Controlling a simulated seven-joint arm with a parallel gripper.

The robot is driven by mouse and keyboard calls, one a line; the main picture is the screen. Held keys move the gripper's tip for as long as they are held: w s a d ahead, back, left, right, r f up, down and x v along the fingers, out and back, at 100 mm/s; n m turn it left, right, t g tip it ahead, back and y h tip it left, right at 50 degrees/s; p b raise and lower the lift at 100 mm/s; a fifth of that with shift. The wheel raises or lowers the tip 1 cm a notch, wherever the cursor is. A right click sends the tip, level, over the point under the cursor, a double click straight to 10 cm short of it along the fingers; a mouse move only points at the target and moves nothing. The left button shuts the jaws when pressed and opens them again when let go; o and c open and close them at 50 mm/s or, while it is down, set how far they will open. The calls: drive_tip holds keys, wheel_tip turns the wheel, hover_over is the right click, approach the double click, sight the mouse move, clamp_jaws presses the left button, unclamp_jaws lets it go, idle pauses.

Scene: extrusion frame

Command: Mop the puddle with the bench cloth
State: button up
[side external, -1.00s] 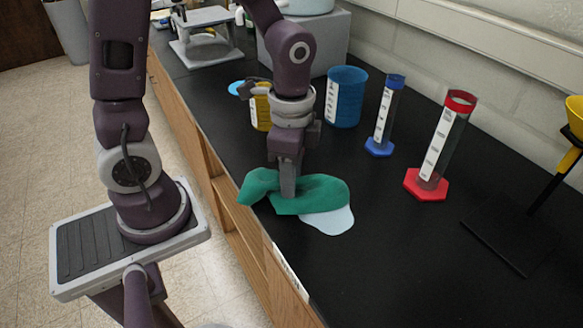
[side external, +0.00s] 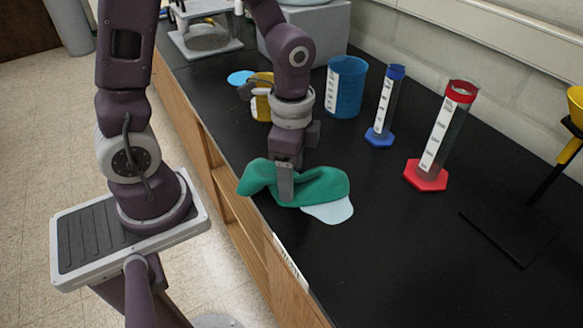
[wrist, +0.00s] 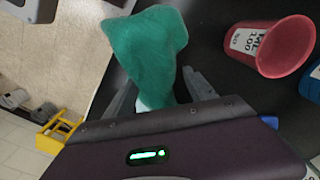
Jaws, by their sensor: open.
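The green bench cloth (side external: 322,185) lies crumpled on the black bench near its front edge. The pale blue puddle (side external: 333,211) shows from under the cloth's right front side; the cloth hides the rest of it. My gripper (side external: 285,198) points down into the cloth, with folds on both sides of its fingers. In the wrist view the open fingers (wrist: 160,92) stand apart with part of the cloth (wrist: 147,45) between and beyond them. A small pale patch shows between the fingers there; I cannot tell if it is puddle.
A blue beaker (side external: 346,88), a blue-based cylinder (side external: 384,108) and a red-based cylinder (side external: 441,138) stand behind and right of the cloth. A yellow container (side external: 261,100) is behind my wrist. A red beaker (wrist: 271,46) shows in the wrist view. The front right bench is clear.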

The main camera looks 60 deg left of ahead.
clamp_jaws()
idle(0.4)
